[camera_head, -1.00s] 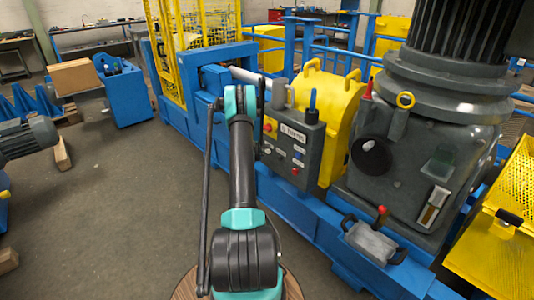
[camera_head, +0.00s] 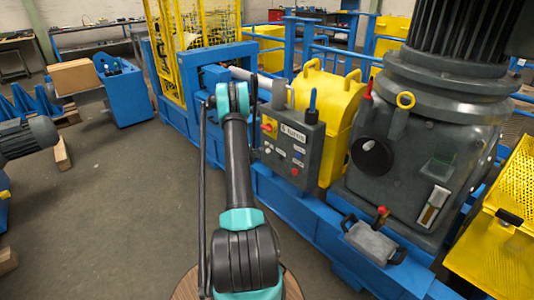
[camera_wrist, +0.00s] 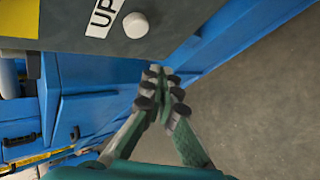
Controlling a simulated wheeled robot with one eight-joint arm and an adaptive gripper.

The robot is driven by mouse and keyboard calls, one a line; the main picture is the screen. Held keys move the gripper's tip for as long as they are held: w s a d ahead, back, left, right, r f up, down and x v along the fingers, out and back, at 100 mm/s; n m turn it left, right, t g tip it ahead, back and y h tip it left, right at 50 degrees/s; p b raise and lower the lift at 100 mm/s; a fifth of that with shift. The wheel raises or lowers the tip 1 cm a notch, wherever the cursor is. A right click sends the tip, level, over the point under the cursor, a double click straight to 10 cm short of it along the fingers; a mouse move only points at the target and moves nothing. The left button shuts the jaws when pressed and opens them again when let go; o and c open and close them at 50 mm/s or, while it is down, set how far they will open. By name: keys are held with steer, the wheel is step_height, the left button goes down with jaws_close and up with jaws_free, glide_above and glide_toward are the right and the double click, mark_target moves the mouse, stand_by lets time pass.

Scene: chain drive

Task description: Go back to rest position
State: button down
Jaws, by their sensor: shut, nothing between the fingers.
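My gripper (camera_wrist: 162,92) shows in the wrist view with its two fingers together and nothing between them. It is beside the lower edge of a grey control box (camera_wrist: 190,22), which has a white "UP" label and a round whitish button. In the head view, my arm rises in front of the blue frame, just left of the control box (camera_head: 291,145). The box carries several buttons, labels and a blue-handled lever. My gripper itself is hidden behind the arm in the head view.
A yellow guard (camera_head: 330,105) and a large grey motor unit (camera_head: 425,135) stand right of the control box on the blue base (camera_head: 300,222). A yellow mesh cage (camera_head: 195,45) is behind. The floor (camera_head: 120,215) to the left is mostly clear.

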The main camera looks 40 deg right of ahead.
steer(key=shift+a, duration=0.45)
steer(key=s+a+r+m+y, duration=0.1)
steer(key=s+a+r, duration=0.3)
steer(key=a+r, duration=0.4)
steer(key=s+a+r+m+y, duration=0.2)
steer(key=s+a+r, duration=0.1)
steer(key=a+r, duration=0.55)
steer(key=s+a+r+m+y, duration=0.1)
steer(key=s+a+r, duration=0.4)
steer(key=a, duration=0.6)
steer(key=s+a+m+y, duration=0.2)
steer(key=s+a, duration=0.8)
steer(key=s, duration=0.4)
steer(key=s+a+r+m+y, duration=0.1)
steer(key=s+a+m+y, duration=0.1)
steer(key=s+a, duration=0.9)
steer(key=s, duration=0.3)
steer(key=shift+y, duration=0.4)
